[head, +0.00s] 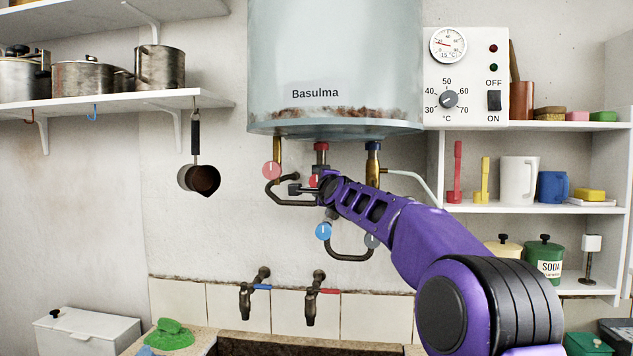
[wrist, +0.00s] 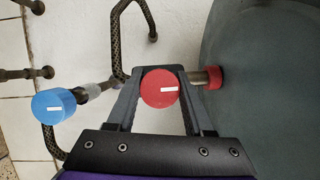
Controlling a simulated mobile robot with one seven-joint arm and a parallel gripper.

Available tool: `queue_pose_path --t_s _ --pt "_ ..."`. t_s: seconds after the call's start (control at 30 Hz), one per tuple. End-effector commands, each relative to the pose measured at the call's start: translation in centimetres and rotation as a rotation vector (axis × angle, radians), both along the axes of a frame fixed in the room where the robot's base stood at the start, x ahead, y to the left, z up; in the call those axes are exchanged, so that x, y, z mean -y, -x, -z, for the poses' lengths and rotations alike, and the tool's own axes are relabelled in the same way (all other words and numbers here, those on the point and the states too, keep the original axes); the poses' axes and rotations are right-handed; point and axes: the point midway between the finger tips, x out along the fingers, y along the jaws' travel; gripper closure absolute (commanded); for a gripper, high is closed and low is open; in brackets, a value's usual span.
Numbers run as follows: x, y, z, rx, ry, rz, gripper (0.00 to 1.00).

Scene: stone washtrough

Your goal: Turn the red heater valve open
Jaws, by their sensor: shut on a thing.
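The red heater valve (wrist: 158,92) is a round red knob with a white mark, seated on a pipe below the heater. In the wrist view my gripper (wrist: 160,76) has one finger on each side of it and is shut on it. The white mark lies along the pipe, pointing toward the heater. In the head view the red valve (head: 312,182) is mostly hidden behind my gripper (head: 307,187). The boiler-like heater (head: 335,60) hangs above, and its grey body (wrist: 265,85) fills the right side of the wrist view.
A second red knob (head: 271,170) is to the left. A blue knob (head: 323,231) and a grey knob (head: 372,240) are lower, by curved pipes. Two taps (head: 312,300) stand over the trough (head: 300,349). A small pan (head: 199,178) hangs left; shelves (head: 530,208) are right.

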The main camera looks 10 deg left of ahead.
Motion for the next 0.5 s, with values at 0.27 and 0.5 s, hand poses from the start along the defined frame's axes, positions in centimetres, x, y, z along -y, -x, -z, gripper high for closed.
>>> queue_pose_path --t_s 0.27,0.5 --pt "0.02 0.01 -0.04 0.002 0.002 0.000 0.36" --pt "0.01 0.00 -0.03 0.002 0.002 0.000 0.18"
